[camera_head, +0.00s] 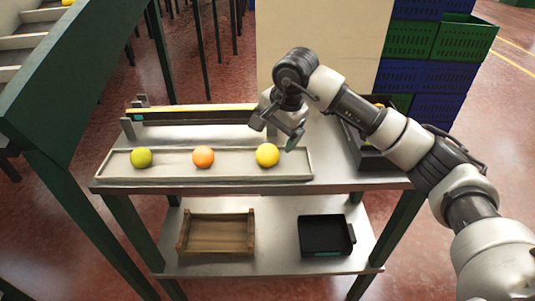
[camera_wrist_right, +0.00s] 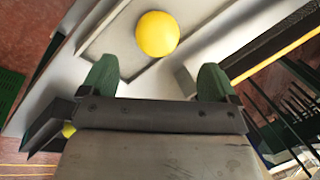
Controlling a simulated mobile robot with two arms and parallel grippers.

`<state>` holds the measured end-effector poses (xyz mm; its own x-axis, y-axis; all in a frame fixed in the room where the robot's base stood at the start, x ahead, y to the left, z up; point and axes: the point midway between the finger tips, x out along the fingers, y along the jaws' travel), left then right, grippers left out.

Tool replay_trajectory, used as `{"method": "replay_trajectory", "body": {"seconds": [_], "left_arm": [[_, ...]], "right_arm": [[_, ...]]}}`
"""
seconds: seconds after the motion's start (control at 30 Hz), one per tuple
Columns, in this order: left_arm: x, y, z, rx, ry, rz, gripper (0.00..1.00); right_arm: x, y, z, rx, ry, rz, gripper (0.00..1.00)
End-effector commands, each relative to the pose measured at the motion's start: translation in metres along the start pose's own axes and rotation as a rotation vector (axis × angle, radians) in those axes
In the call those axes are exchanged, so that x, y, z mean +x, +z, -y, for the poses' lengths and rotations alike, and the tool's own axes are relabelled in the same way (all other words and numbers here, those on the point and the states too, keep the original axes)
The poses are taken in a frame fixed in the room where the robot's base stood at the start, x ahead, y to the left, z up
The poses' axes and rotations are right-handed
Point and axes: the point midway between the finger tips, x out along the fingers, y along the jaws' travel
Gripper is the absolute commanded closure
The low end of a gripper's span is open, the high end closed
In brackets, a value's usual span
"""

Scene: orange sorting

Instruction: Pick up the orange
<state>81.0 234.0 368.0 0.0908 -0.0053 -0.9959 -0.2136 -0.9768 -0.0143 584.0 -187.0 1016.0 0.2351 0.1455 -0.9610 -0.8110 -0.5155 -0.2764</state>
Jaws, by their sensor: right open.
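The orange (camera_head: 203,157) rests in the middle of a long shallow tray (camera_head: 220,175) on the table. My right gripper (camera_head: 277,137) is open and empty, above the table near the yellow fruit. In the right wrist view, the yellow fruit (camera_wrist_right: 157,34) lies beyond the two green fingertips (camera_wrist_right: 158,78), apart from them. The orange does not show in that view. My left gripper is not in view.
A rail with an orange-yellow top (camera_head: 190,115) runs behind the tray. A dark crate (camera_head: 366,155) stands at the table's right, partly hidden by my right arm. A wooden crate (camera_head: 181,238) and a black bin (camera_head: 303,240) sit on the lower shelf. Blue and green crates (camera_head: 460,40) are stacked behind.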

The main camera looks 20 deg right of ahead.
Motion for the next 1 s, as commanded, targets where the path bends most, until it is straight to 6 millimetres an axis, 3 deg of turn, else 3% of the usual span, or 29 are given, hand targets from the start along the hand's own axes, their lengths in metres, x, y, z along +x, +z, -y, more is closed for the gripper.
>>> {"method": "replay_trajectory", "body": {"seconds": [0.27,0.53,0.83,1.0], "left_arm": [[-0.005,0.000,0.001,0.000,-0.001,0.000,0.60],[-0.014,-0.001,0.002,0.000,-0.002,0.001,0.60],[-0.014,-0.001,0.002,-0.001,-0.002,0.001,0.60],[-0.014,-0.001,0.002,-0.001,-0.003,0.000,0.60]], "right_arm": [[0.025,0.002,-0.001,-0.001,0.002,0.005,0.10],[0.062,0.004,-0.004,0.000,0.000,0.005,0.10],[0.068,0.004,-0.004,-0.001,-0.003,0.003,0.10],[0.068,0.004,-0.004,-0.001,-0.003,0.003,0.34]]}}
